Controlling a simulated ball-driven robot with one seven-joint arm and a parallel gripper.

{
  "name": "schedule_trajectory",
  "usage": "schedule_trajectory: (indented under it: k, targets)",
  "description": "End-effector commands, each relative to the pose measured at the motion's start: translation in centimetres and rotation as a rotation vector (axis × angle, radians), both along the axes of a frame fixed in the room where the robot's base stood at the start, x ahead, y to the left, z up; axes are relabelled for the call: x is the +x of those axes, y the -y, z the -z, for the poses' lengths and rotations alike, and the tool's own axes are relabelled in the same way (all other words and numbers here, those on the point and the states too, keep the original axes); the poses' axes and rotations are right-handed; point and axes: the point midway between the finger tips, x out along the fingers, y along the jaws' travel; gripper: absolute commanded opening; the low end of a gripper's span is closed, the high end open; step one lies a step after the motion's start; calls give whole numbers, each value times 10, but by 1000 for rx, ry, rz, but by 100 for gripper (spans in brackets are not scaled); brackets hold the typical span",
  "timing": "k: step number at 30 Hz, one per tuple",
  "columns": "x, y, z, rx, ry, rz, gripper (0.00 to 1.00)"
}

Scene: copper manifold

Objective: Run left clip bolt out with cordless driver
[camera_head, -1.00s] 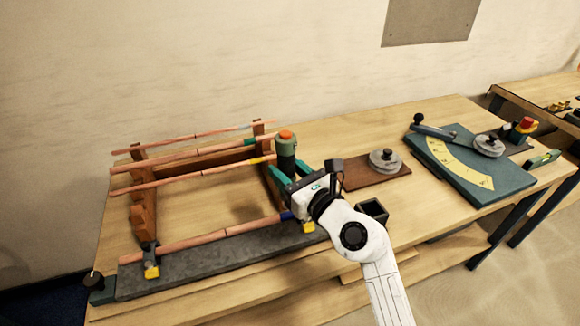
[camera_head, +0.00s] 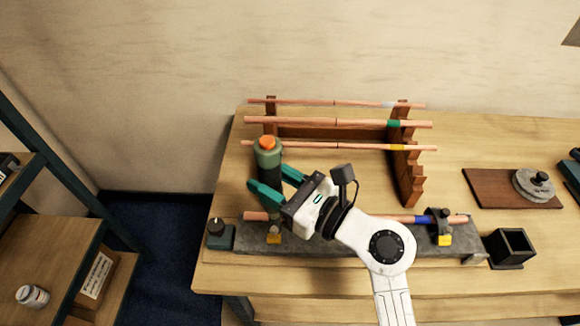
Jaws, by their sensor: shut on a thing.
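The cordless driver (camera_head: 267,158), a dark green upright cylinder with an orange top, is gripped between the teal fingers of my gripper (camera_head: 268,181). Its lower end is hidden behind the fingers. The left clip (camera_head: 274,232), dark with a yellow tag, sits on the left part of the grey slab (camera_head: 470,242), just below my gripper in the picture. Its bolt is too small to make out. A copper pipe (camera_head: 257,216) with a blue band lies along the slab, partly hidden by my gripper and arm. The right clip (camera_head: 440,226) holds it near its right end.
A wooden rack (camera_head: 408,170) with several copper pipes stands behind the slab. A dark knob block (camera_head: 220,235) is left of the slab, and an open black box (camera_head: 510,247) is to its right. A brown board (camera_head: 490,187) with a round weight (camera_head: 537,184) lies farther right.

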Motion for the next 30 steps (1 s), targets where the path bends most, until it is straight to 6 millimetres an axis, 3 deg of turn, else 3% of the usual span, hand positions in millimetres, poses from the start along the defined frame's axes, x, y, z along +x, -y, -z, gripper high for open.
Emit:
schedule_trajectory:
  k: [8, 21, 30]
  targets:
    - [-1, -1, 8, 2, 4, -7, 7]
    - [-1, -1, 43, 2, 4, -6, 7]
    - [-1, -1, 54, 2, 4, -6, 7]
